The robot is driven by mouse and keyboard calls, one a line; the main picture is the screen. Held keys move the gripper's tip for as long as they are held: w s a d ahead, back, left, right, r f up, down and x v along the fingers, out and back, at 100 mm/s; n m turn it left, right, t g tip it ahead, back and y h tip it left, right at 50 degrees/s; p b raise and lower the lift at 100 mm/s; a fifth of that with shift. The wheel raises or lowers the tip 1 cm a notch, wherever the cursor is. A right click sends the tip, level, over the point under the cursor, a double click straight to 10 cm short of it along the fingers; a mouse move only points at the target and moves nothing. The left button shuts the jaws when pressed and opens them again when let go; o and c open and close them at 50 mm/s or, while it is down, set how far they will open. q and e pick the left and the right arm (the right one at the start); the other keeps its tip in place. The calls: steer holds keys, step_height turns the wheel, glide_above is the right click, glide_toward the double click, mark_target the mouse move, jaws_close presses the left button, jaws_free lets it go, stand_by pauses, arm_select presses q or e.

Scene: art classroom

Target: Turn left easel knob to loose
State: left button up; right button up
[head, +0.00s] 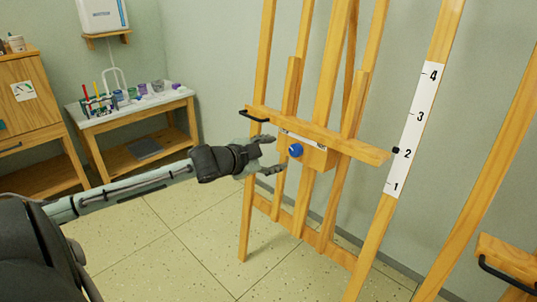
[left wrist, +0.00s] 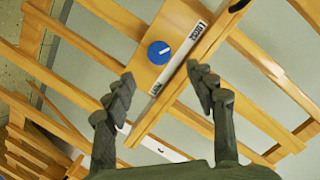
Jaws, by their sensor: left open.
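The left easel (head: 321,90) is wooden and stands right of centre in the head view. A round blue knob (head: 295,150) sits on the wooden block below its tray ledge. In the left wrist view the blue knob (left wrist: 158,53) bears a short white mark pointing right and slightly up. A white label strip (left wrist: 180,55) runs beside it, with small lettering at both ends that I cannot read surely. My left gripper (head: 272,155) is open and empty, just left of the knob and apart from it. Its fingers also show in the left wrist view (left wrist: 162,78). My right gripper is not in view.
A white scale strip (head: 412,130) numbered 1 to 4 runs up the easel's right post. Another easel part (head: 507,260) with a black handle stands at lower right. A side table (head: 135,108) with paint jars and a wooden cabinet (head: 30,110) stand at left. Tiled floor between is clear.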

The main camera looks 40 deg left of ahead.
arm_select(q)
steer(key=shift+v, duration=1.1)
steer(key=s+a+f+n+g+y, duration=0.15)
steer(key=s+f, duration=0.25)
steer(key=f, duration=0.5)
steer(key=s+f+n+g, duration=0.2)
steer(key=s+f, duration=0.1)
steer(key=f, duration=0.6)
steer(key=s+a+f+n+g+y, duration=0.15)
steer(key=s+f, duration=0.25)
steer(key=f, duration=0.6)
steer(key=s+d+f+n+g+h, duration=0.2)
steer(key=s+d+f+g, duration=0.4)
steer(key=s+d+f, duration=1.2)
step_height(320, 180, down, 3)
steer(key=shift+s+r+g, duration=0.1)
steer(key=shift+s+g, duration=0.2)
steer(key=shift+s, duration=0.05)
